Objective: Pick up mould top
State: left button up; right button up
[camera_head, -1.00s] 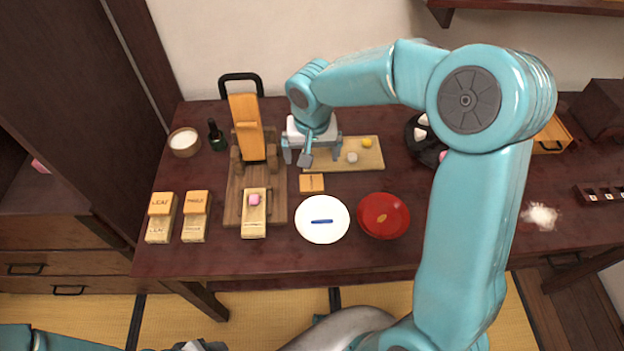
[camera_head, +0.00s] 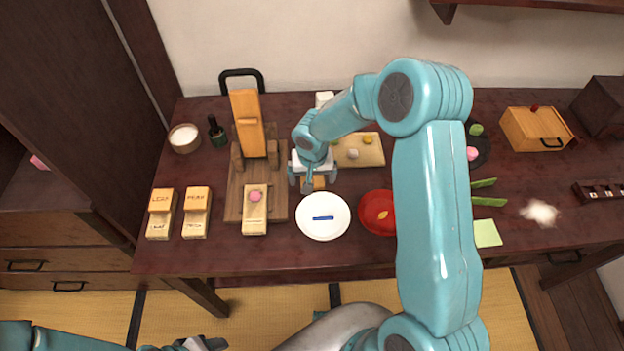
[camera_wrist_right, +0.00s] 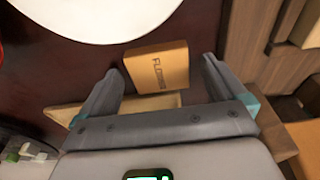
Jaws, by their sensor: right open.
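The mould top is a small orange wooden block marked FLOWER (camera_wrist_right: 158,68), lying flat on the dark table. In the head view the mould top (camera_head: 319,182) is mostly hidden under my right gripper (camera_head: 313,182). In the right wrist view my right gripper (camera_wrist_right: 161,68) is open and empty, with its fingertips on either side of the block and apart from it. A pale mould base (camera_head: 254,222) with a pink ball (camera_head: 255,196) stands to the left on the press board. My left gripper (camera_head: 205,344) shows only partly at the bottom edge; its jaws are unclear.
A white plate (camera_head: 322,230) with a blue stick lies just in front of the block. A red bowl (camera_head: 377,214) is right of it. A wooden press (camera_head: 248,122) stands to the left, and a pale board (camera_head: 370,157) lies behind right. Two labelled moulds (camera_head: 180,224) stand far left.

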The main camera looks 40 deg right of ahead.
jog(key=shift+s+r, duration=0.1)
jog(key=shift+c, duration=0.9)
jog(key=c, duration=0.9)
jog(key=shift+r, duration=0.15)
jog(key=shift+c, duration=0.2)
